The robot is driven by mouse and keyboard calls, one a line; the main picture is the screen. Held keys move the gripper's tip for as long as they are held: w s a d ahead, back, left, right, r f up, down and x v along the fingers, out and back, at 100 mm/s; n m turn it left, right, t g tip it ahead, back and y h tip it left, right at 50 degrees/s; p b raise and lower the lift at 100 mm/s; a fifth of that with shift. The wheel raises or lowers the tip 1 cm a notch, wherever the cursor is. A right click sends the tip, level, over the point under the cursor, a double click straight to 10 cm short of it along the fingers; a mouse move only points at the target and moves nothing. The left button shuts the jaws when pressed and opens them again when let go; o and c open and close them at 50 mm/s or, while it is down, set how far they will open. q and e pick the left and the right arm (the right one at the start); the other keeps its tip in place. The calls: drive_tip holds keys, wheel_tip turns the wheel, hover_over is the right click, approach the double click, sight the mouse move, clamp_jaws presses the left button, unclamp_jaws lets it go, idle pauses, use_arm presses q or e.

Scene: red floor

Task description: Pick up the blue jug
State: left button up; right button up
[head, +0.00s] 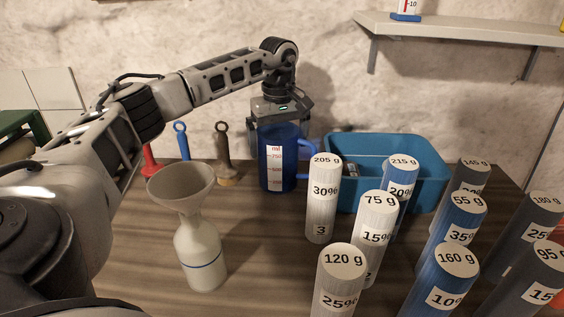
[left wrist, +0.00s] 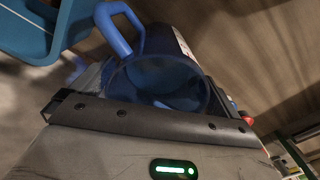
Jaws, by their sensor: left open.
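The blue jug (head: 277,172) stands upright on the wooden table near the back, with a white measuring scale on its front and a handle on its right side. My left gripper (head: 279,122) is directly above the jug's rim, pointing down, with its fingers at the jug's top. In the left wrist view the jug (left wrist: 160,80) shows its open mouth and handle, and the left gripper (left wrist: 150,105) spans its rim. The left gripper is open; whether its fingers touch the jug I cannot tell. My right gripper is not in view.
A blue bin (head: 420,179) stands close behind and right of the jug. Several labelled weight cylinders (head: 323,200) fill the right front. A white bottle with a funnel (head: 200,250) stands front left. Brushes (head: 223,160) hang or stand left of the jug. A shelf (head: 460,28) is above right.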

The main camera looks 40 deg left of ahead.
use_arm(q)
drive_tip(key=shift+f, duration=0.85)
drive_tip(key=shift+r, duration=0.1)
drive_tip(key=c, duration=1.8)
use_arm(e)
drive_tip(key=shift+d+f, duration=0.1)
